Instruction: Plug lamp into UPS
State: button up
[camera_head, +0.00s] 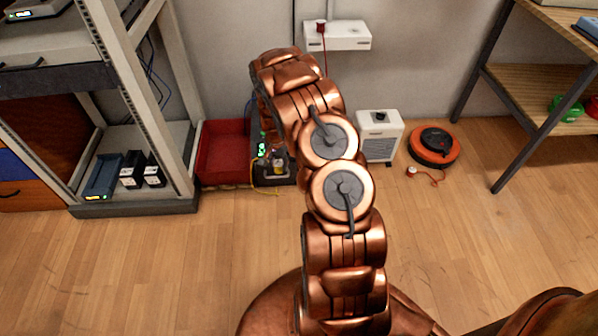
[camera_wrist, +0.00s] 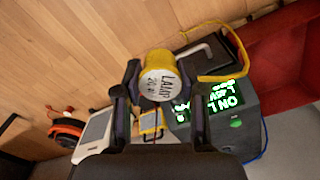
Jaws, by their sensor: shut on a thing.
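My gripper (camera_wrist: 158,92) is shut on a yellow lamp plug (camera_wrist: 160,75), whose round white end reads "LAMP" and faces the wrist camera. The plug also shows in the head view (camera_head: 278,168), beside my arm. The UPS (camera_wrist: 238,130) is a dark grey box with a lit green display, right of my gripper in the wrist view. In the head view the UPS (camera_head: 262,170) stands on the floor by the wall, partly hidden by my arm. The plug's far end and the sockets are hidden, so I cannot tell whether it touches the UPS.
A red bin (camera_head: 222,150) stands left of the UPS, and a metal rack (camera_head: 135,212) is further left. A white box unit (camera_head: 384,143) and an orange-black round device (camera_head: 433,147) are to the right. A yellow cable (camera_wrist: 222,77) lies near the UPS. The front floor is clear.

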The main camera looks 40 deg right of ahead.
jog(key=w+a+r+n, duration=0.35)
jog(key=a+r, duration=0.35)
jog(key=r, duration=0.3)
jog(key=w+a+r+n, duration=0.35)
jog(key=a+r, duration=0.35)
jog(key=r, duration=0.3)
jog(key=s+a+r+n, duration=0.2)
jog(key=a+r+n, duration=0.1)
jog(key=a+r, duration=0.3)
jog(key=s+a+r+n, duration=0.2)
jog(key=a+r, duration=0.4)
jog(key=r, duration=0.4)
jog(key=shift+a+r+n, duration=0.2)
jog(key=shift+a+n, duration=0.15)
jog(key=shift+n, duration=0.15)
jog(key=shift+d, duration=0.1)
